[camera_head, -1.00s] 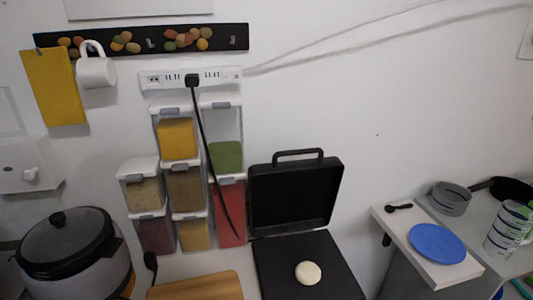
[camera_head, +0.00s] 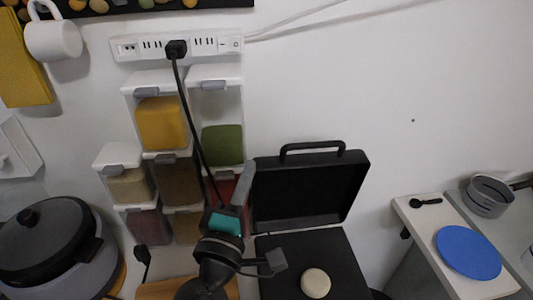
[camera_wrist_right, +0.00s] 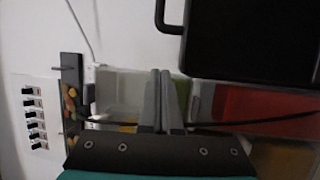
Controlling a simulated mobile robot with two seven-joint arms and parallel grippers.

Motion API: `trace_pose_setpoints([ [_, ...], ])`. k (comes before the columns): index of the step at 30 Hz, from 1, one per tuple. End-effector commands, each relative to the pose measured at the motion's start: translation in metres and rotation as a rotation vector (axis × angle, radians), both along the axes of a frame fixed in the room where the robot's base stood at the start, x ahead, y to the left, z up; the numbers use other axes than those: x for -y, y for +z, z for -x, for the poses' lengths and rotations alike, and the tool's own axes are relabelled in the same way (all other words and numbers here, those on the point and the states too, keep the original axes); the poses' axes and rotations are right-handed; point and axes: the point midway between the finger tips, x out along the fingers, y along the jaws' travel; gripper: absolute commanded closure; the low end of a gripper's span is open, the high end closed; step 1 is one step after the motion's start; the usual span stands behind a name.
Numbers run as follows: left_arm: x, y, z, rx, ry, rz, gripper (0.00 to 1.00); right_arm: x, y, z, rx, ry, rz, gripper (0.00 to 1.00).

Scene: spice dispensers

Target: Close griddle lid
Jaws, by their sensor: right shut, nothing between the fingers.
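The black griddle stands open, its lid (camera_head: 312,192) raised upright against the wall side, with the handle (camera_head: 312,147) on its top edge. The griddle base (camera_head: 285,262) lies flat below, with a round cream patty (camera_head: 315,283) on it. My right gripper (camera_head: 246,178) is shut and empty, just left of the lid and in front of the spice dispensers. In the right wrist view the shut fingers (camera_wrist_right: 161,72) show beside the dark lid (camera_wrist_right: 250,40) and its handle (camera_wrist_right: 168,18); I cannot tell whether they touch the lid. My left gripper is not in view.
Spice dispensers (camera_head: 161,124) are stacked on the wall left of the lid, under a power strip (camera_head: 180,46) with a hanging black cable. A rice cooker (camera_head: 50,245) stands at left. A blue plate (camera_head: 468,252) lies on the right-hand shelf.

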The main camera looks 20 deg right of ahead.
Motion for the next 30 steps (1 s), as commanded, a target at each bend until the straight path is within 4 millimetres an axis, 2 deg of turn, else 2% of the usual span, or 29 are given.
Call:
trace_pose_setpoints([
  [7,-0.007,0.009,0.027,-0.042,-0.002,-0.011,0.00,0.026,0.010,-0.036,0.003,-0.004,0.001,1.00],
  [14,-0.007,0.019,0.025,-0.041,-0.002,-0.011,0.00,0.054,0.018,-0.077,0.001,-0.003,0.001,1.00],
  [21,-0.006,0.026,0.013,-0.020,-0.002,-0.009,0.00,0.063,0.010,-0.048,-0.004,-0.002,-0.002,1.00],
  [30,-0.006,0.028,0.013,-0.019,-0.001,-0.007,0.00,0.065,0.009,-0.038,-0.002,-0.001,-0.003,1.00],
])
